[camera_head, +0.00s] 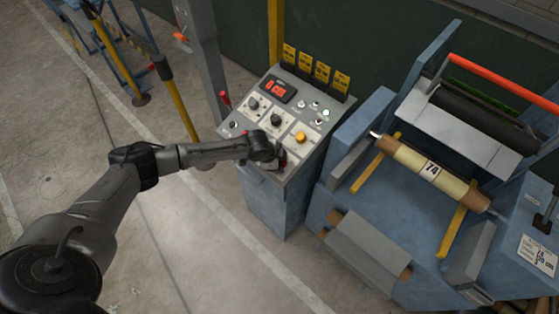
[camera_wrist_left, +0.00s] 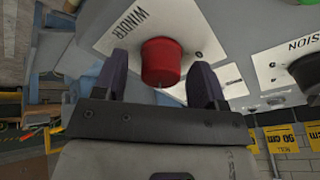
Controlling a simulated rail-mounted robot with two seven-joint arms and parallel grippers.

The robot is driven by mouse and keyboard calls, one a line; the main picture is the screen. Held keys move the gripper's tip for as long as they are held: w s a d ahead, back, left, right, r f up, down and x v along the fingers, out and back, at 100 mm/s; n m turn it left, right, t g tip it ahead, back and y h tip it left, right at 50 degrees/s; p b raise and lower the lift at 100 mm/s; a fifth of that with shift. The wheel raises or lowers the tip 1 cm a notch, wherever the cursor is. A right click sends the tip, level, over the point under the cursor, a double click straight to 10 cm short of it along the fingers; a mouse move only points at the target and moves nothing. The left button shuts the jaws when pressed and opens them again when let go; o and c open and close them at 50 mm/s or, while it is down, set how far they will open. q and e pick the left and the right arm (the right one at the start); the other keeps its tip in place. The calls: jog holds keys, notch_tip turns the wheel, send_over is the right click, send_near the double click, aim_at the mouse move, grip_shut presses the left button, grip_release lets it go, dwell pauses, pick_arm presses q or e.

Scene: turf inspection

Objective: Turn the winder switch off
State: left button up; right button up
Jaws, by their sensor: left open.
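The winder switch is a red knob (camera_wrist_left: 161,62) on a white plate lettered "WINDER" in the left wrist view. My left gripper (camera_wrist_left: 163,84) is open, with one dark finger on each side of the knob. I cannot tell whether the fingers touch it. In the head view my left gripper (camera_head: 277,158) is over the near end of the grey control panel (camera_head: 240,142), and it mostly hides the winder switch there. The knob's setting cannot be read. My right gripper is not in view.
The panel also carries a black tension knob (camera_wrist_left: 309,72), a yellow knob (camera_head: 301,138), a lit red display (camera_head: 276,89) and small buttons. Yellow tags (camera_head: 322,71) stand along its back edge. A blue machine with a roll (camera_head: 430,170) stands close on the right.

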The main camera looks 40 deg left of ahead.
pick_arm(q)
jog(key=shift+f, duration=0.15)
jog(key=shift+c, duration=0.5)
jog(key=c, duration=0.8)
jog(key=shift+r+n+p, duration=0.25)
jog(key=shift+n+p, duration=0.65)
jog(key=shift+p, duration=0.25)
jog(key=n+y+p, duration=0.1)
jog(key=n+p, duration=0.4)
jog(key=shift+t, duration=0.3)
jog(key=shift+d+n+p, duration=0.1)
jog(key=shift+n+p, duration=0.95)
jog(key=shift+n, duration=0.15)
jog(key=n+y+p, duration=0.1)
jog(key=n+p, duration=0.2)
jog(key=n, duration=0.1)
jog(key=shift+n, duration=0.3)
jog(key=shift+f+n+y+p, duration=0.2)
jog(key=shift+n+y+p, duration=0.2)
jog(key=shift+n+p, duration=1.35)
jog(key=shift+n+b, duration=0.45)
jog(key=shift+n, duration=0.3)
